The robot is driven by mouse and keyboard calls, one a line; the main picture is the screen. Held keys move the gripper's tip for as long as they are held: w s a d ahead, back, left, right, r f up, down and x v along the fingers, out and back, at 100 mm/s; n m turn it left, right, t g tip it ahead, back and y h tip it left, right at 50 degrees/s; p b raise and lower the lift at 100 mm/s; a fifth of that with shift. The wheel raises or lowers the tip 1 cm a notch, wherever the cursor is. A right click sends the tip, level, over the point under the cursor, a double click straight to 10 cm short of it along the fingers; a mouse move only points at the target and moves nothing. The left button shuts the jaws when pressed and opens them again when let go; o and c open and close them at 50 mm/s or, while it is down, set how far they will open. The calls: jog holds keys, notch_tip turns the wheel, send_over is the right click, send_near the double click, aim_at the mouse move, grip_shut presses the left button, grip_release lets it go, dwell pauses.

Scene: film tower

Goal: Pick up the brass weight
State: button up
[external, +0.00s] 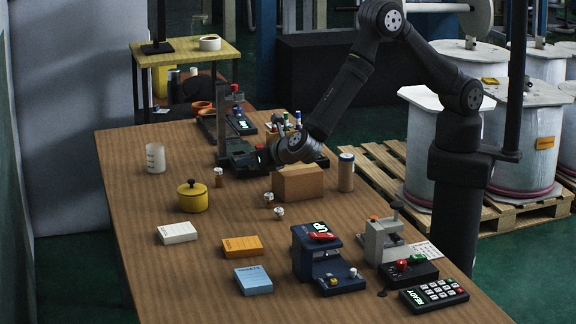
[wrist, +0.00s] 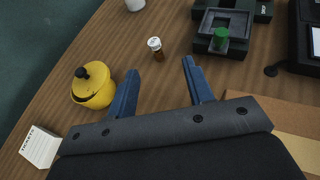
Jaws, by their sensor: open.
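I cannot make out a thing that is clearly the brass weight. Small white-topped pieces stand on the table: one brownish piece (external: 218,178) at centre left, and two more, one (external: 269,200) and another (external: 279,213), nearer the front. In the wrist view a small amber piece with a white top (wrist: 156,50) stands beyond the fingertips, between their lines. A yellow lidded pot with a black knob (external: 193,199) shows left of the fingers in the wrist view (wrist: 93,90). My gripper (wrist: 159,68) is open and empty.
A cardboard box (external: 298,184) stands close to my wrist, with a cylinder (external: 346,172) beside it. A black stand (external: 222,135) is behind. Blue (external: 318,262) and grey (external: 384,243) devices stand at front right. The table's left front is mostly clear around several small boxes.

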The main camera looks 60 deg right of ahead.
send_near(214, 185)
jog(key=shift+n+t+y, duration=0.3)
jog(key=shift+t+y, duration=0.1)
jog(key=w, duration=0.1)
jog(key=w+d+r, duration=0.2)
jog(key=w, duration=0.1)
jog(key=shift+r, duration=0.25)
jog(key=shift+f+x, duration=0.2)
jog(key=shift+x, duration=1.2)
jog(key=shift+f+x, duration=0.2)
jog(key=shift+x, duration=1.15)
jog(key=shift+s+a, duration=0.15)
grip_shut()
